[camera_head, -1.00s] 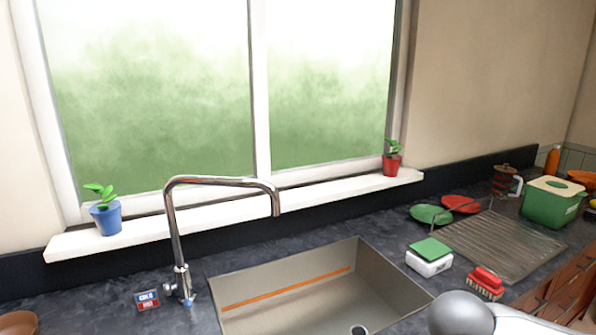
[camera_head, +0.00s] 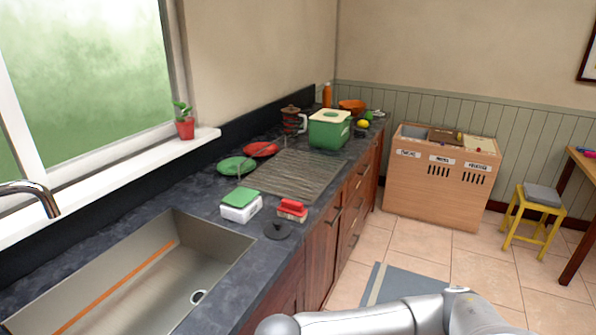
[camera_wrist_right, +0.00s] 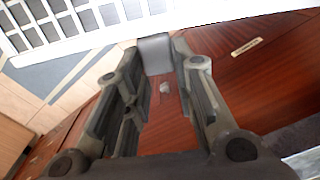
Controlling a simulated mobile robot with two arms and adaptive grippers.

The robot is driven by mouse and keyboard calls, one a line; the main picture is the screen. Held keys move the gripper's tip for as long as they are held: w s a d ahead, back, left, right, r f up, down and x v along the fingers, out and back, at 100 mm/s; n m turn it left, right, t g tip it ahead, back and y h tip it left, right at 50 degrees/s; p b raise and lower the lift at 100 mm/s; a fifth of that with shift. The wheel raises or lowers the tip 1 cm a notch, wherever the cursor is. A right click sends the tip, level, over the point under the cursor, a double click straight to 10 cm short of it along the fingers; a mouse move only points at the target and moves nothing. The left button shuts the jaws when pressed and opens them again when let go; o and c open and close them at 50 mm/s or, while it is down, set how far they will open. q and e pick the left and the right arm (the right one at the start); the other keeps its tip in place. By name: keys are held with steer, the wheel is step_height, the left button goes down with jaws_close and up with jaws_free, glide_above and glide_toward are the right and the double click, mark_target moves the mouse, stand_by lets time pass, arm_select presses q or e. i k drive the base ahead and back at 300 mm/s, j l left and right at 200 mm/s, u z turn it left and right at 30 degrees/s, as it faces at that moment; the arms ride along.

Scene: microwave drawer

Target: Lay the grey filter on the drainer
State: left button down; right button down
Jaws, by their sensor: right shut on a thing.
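The drainer (camera_head: 288,175) is a flat, ridged grey-brown board on the dark counter, right of the sink, with nothing lying on it. My right gripper (camera_wrist_right: 157,58) shows in the right wrist view, with its fingers shut on a small grey tab. A pale slotted grille, which looks like the grey filter (camera_wrist_right: 75,45), spans the top of that view beyond the tab. The tab seems to join it. Most of the filter is cut off by the frame. In the head view only my right arm shows at the bottom, and the filter is out of view. My left gripper is not in view.
The sink (camera_head: 150,270) is at the left.

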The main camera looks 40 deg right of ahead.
mark_target(298, 170)
steer(key=l+u, duration=0.45)
steer(key=l, duration=1.3)
steer(key=l+u, duration=0.2)
steer(key=l, duration=0.3)
steer(key=l+u, duration=0.15)
steer(key=l, duration=0.4)
steer(key=l+u, duration=0.2)
steer(key=l, duration=0.3)
steer(key=k+l+u, duration=0.15)
steer(key=l, duration=0.3)
steer(key=k+l+u, duration=0.2)
steer(key=l, duration=0.3)
steer(key=l+u, duration=0.15)
steer(key=l, duration=0.35)
steer(key=k+l+u, duration=0.2)
steer(key=l, duration=0.25)
steer(key=k+l+u, duration=0.15)
steer(key=l, duration=0.3)
steer(key=k, duration=0.05)
